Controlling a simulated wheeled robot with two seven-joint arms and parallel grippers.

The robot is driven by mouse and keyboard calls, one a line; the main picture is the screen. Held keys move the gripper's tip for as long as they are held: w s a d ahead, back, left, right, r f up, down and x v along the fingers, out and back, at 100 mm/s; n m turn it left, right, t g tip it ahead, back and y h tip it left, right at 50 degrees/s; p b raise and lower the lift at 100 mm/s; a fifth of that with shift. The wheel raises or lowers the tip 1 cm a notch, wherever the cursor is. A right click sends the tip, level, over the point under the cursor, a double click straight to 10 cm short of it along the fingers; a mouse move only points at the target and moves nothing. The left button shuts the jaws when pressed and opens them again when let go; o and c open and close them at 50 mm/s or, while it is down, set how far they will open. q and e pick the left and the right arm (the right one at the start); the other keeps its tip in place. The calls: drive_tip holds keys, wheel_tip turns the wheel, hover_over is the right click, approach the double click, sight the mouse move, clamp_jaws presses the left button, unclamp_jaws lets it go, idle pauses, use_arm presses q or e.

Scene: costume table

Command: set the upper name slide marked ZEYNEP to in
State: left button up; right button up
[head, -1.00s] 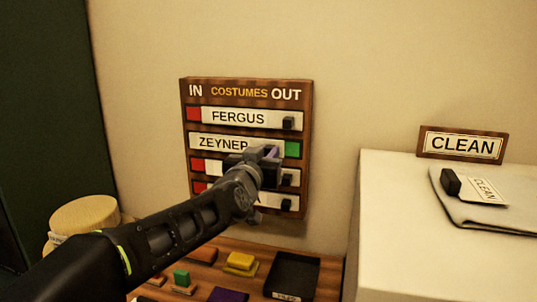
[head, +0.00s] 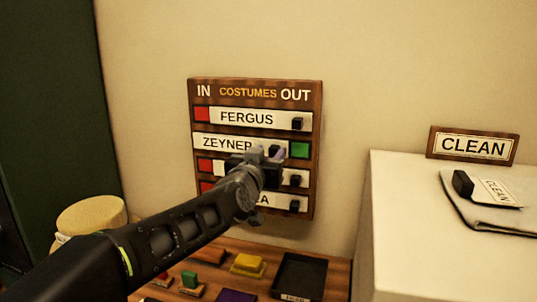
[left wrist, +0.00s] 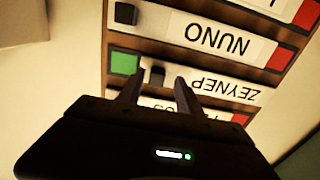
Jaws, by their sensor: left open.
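The ZEYNEP name slide (head: 226,145) is the second row of the brown costumes board (head: 317,200). It sits at the left, IN side, with a green patch (head: 300,150) showing at its right. In the left wrist view the ZEYNEP slide (left wrist: 222,87) appears upside down, with its dark knob (left wrist: 157,75) and the green patch beside it. My left gripper (head: 263,157) is in front of the board and hides that knob in the head view. In the left wrist view its open fingers (left wrist: 159,82) are on either side of the knob; contact cannot be told.
The FERGUS slide (head: 246,118) above sits at the right, with red showing at left. The NUNO slide (left wrist: 215,40) and a bottom slide also show red. Below are a black tray (head: 300,275) and small coloured blocks. A white ledge (head: 420,240) stands at right.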

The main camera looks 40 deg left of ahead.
use_arm(q)
drive_tip(key=b+v, duration=0.1)
drive_tip(key=v, duration=0.6)
drive_tip(key=shift+s, duration=0.35)
drive_tip(key=shift+d, duration=0.1)
